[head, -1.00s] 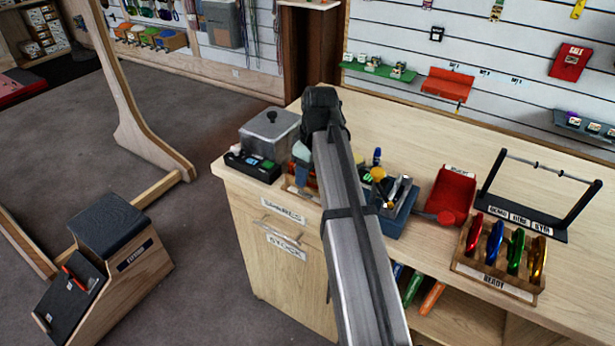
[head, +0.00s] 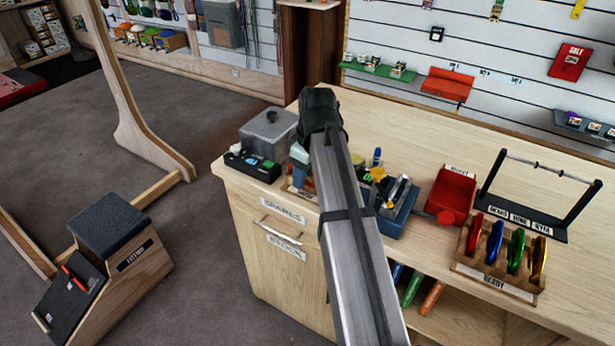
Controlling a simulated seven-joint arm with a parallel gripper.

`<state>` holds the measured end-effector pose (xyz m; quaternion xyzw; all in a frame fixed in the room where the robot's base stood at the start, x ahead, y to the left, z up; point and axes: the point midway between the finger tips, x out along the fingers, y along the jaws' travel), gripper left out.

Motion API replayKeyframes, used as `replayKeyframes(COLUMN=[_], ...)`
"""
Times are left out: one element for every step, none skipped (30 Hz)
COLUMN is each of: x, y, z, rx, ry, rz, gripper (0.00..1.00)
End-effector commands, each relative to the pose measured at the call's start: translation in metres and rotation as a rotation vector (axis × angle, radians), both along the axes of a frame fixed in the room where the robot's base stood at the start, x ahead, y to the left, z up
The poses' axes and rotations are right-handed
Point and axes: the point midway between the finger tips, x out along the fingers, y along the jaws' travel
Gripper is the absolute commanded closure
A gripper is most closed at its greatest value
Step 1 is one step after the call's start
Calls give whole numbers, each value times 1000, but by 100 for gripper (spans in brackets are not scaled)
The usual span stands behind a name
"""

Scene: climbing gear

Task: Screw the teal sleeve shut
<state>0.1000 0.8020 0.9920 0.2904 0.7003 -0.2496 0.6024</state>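I cannot make out a teal sleeve in the head view. A silvery metal piece (head: 398,190), perhaps a carabiner, shows at the blue tray (head: 391,228) just right of my arm, with a yellow piece (head: 378,173) beside it. They are too small to tell more. Red, blue, green and gold carabiners (head: 515,250) stand in the wooden READY rack (head: 496,284) at the right. My grey arm crosses the middle of the view and covers part of the counter. My gripper's fingers are hidden, so I cannot see what they touch.
On the counter (head: 420,127) are a grey lidded box (head: 267,142), a black tray (head: 252,166), a red bin (head: 456,196) and a black stand with a bar (head: 525,215). The counter's back middle is clear. A wooden fitting bench (head: 124,262) stands on the floor at left.

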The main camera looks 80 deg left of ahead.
Motion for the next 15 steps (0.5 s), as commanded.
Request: replayKeyframes(x=[0, 0, 0, 0, 0, 0, 0, 0, 0, 0, 0, 0, 0, 0, 0], y=[0, 0, 0, 0, 0, 0, 0, 0, 0, 0, 0, 0, 0, 0, 0], z=[2, 3, 4, 5, 5, 7, 8, 8, 10, 10, 11, 12, 13, 14, 15], rx=[-1, 0, 0, 1, 1, 1, 1, 0, 0, 0, -1, -1, -1, -1, -1], ry=[1, 0, 0, 1, 1, 1, 1, 0, 0, 0, 1, 1, 1, 1, 1], rz=[0, 0, 0, 0, 0, 0, 0, 0, 0, 0, 0, 0, 0, 0, 0], gripper=[53, 53, 53, 53, 53, 53, 53, 53, 53, 53, 53, 53, 53, 53, 53])
